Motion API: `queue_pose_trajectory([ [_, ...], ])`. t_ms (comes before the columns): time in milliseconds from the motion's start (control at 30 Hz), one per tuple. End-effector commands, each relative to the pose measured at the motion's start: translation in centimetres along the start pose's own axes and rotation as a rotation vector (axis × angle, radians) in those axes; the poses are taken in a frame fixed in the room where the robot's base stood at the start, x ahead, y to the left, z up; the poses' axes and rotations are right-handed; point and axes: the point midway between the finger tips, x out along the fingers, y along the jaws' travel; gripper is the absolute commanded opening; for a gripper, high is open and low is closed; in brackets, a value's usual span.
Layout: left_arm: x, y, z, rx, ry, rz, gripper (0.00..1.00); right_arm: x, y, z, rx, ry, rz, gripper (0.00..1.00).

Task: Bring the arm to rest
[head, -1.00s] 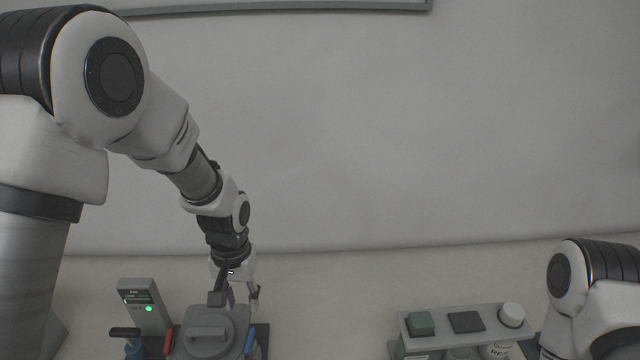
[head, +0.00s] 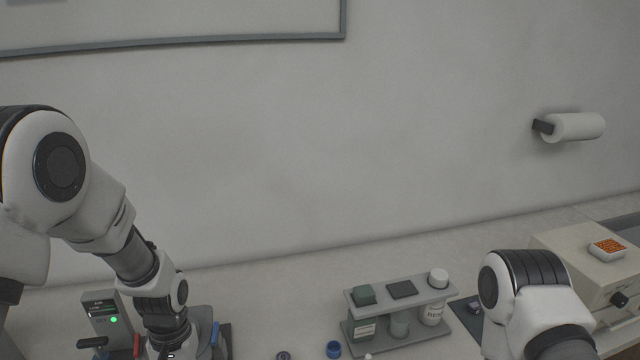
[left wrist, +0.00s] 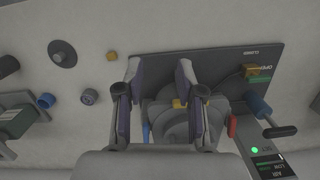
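My left arm (head: 128,258) comes in from the left in the head view and reaches down to the mounting press at the bottom edge. Its gripper is cut off or hidden there. In the left wrist view my left gripper (left wrist: 157,88) has its two fingers apart with nothing held between them. Behind the fingers is the grey round top of the press (left wrist: 172,130) on a dark base plate (left wrist: 222,62). I cannot tell whether they touch it. My right arm (head: 530,300) is folded at the lower right in the head view. Its gripper is out of view.
A control box (head: 106,315) with a green light stands left of the press. A grey rack (head: 385,327) holds bottles and blocks mid-bench. A beige machine (head: 570,268) stands behind my right arm. A paper roll (head: 575,127) hangs on the wall. Small round parts lie near the front.

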Motion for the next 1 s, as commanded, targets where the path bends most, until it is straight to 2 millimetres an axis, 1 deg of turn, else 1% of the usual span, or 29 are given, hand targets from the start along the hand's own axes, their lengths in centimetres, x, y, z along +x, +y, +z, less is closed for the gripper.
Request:
queue_pose_trajectory([
  [33, 1.8, -0.1, 0.7, -0.001, -0.032, -0.003, 0.38, 0.6, 0.0, 0.0, 0.000, 0.000, 0.000, 0.40],
  [167, 6.0, -0.5, 3.1, -0.004, -0.124, -0.011, 0.38, 1.5, 0.0, 0.0, 0.000, 0.000, 0.000, 0.40],
  [200, 7.6, -0.6, 4.0, -0.005, -0.154, -0.013, 0.38, 1.8, 0.0, 0.0, 0.000, 0.000, 0.000, 0.40],
  [267, 10.0, -0.8, 5.6, -0.006, -0.198, -0.017, 0.38, 2.4, 0.0, 0.0, 0.000, -0.001, 0.000, 0.40],
  [367, 14.8, -1.3, 8.8, -0.007, -0.266, -0.022, 0.38, 3.5, 0.0, 0.0, 0.000, -0.001, 0.000, 0.40],
  [400, 17.0, -1.5, 10.4, -0.007, -0.292, -0.023, 0.38, 4.0, 0.0, 0.0, 0.000, -0.001, 0.000, 0.40],
  [467, 20.6, -1.9, 13.2, -0.004, -0.322, -0.024, 0.38, 4.9, 0.0, 0.0, 0.000, -0.001, 0.000, 0.40],
  [500, 23.0, -2.1, 15.2, -0.001, -0.335, -0.024, 0.38, 5.5, 0.0, 0.0, 0.000, -0.001, 0.000, 0.40],
  [567, 26.3, -2.6, 18.4, 0.006, -0.336, -0.021, 0.38, 6.5, 0.1, 0.0, 0.000, -0.001, 0.000, 0.40],
  [600, 28.2, -2.9, 20.5, 0.011, -0.321, -0.018, 0.38, 7.0, 0.1, 0.0, 0.000, -0.001, 0.000, 0.40],
  [633, 29.1, -3.0, 21.6, 0.017, -0.296, -0.014, 0.38, 7.2, 0.1, 0.0, 0.000, -0.001, 0.000, 0.40],
  [667, 29.6, -3.1, 22.2, 0.024, -0.262, -0.011, 0.38, 7.3, 0.1, 0.0, 0.000, -0.001, 0.000, 0.40],
  [700, 29.8, -3.2, 22.3, 0.032, -0.205, -0.006, 0.38, 7.2, 0.1, 0.1, 0.000, -0.001, 0.000, 0.40],
  [767, 29.3, -3.1, 21.5, 0.045, -0.105, 0.002, 0.38, 6.9, 0.1, 0.0, 0.000, -0.001, 0.000, 0.40],
  [900, 28.8, -2.9, 18.5, 0.069, 0.083, 0.012, 0.38, 6.9, 0.1, 0.0, 0.000, 0.000, 0.000, 0.40],
  [1000, 28.7, -2.8, 17.4, 0.077, 0.133, 0.014, 0.38, 6.9, 0.1, 0.0, 0.000, -0.001, 0.000, 0.40],
])
